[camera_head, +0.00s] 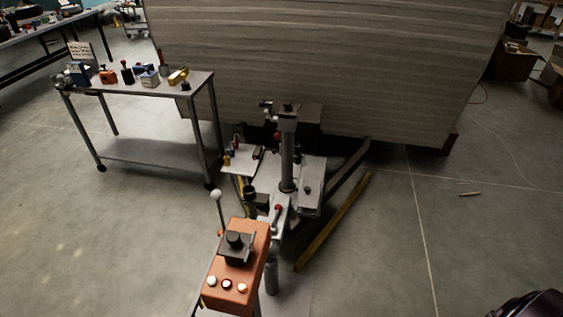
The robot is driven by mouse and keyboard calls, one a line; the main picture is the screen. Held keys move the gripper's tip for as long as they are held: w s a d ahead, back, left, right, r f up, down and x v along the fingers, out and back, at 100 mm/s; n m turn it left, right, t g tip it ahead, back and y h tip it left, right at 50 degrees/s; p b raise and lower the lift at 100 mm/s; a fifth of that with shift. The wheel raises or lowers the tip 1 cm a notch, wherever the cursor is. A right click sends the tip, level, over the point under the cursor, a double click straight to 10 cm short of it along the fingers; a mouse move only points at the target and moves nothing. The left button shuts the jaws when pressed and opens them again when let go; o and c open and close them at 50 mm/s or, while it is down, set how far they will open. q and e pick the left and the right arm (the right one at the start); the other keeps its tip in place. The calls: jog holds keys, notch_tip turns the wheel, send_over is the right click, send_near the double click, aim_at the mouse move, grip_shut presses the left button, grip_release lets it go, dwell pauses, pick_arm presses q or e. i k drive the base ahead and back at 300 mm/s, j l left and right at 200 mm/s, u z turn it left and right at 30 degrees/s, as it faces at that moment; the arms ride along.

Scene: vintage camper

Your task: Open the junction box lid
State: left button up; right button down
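A light grey flat-topped box (312,198) with a small dark knob on top sits on the right side of the trailer tongue, beside the upright jack post (288,155). It may be the junction box, and its top looks closed, but it is too small to be sure. An orange box (238,270) with a black part on top and a row of round buttons stands in front, nearer me. Neither of my grippers is in view.
The camper body (330,60) fills the back. A metal table (150,88) with several small items stands at left. A small grey shelf (240,160) is left of the post. A yellow bar (333,222) lies right of the tongue. The right floor is mostly clear.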

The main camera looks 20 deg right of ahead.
aim_at(308, 196)
jog(key=l+u, duration=0.3)
jog(key=l, duration=0.7)
jog(key=l+u, duration=0.3)
jog(key=l, duration=0.7)
